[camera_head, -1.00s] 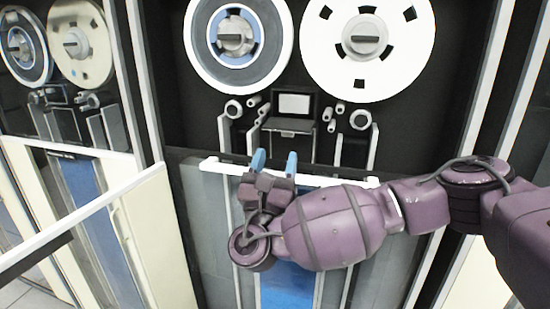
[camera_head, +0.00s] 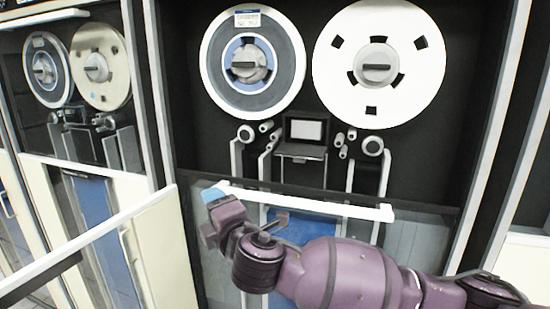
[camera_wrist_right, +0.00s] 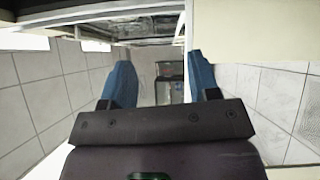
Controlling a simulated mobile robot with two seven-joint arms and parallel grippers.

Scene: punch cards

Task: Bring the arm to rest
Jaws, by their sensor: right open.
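My right arm is purple and comes in from the right in the head view. Its right gripper (camera_head: 212,210) has blue fingers and is near the left end of a white horizontal bar (camera_head: 310,204) on the tape cabinet. From this view I cannot tell whether it touches the bar. In the right wrist view the gripper (camera_wrist_right: 162,80) has its two blue fingers apart, with nothing held between them. Floor tiles and a cabinet edge show beyond the fingers. My left gripper is not in view.
The tape cabinet carries a blue-ringed reel (camera_head: 252,62) and a white reel (camera_head: 379,64) above a small screen (camera_head: 306,131). A second cabinet stands at the left, with a white-topped panel (camera_head: 112,228) jutting toward me. Tiled floor (camera_wrist_right: 35,85) shows in the wrist view.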

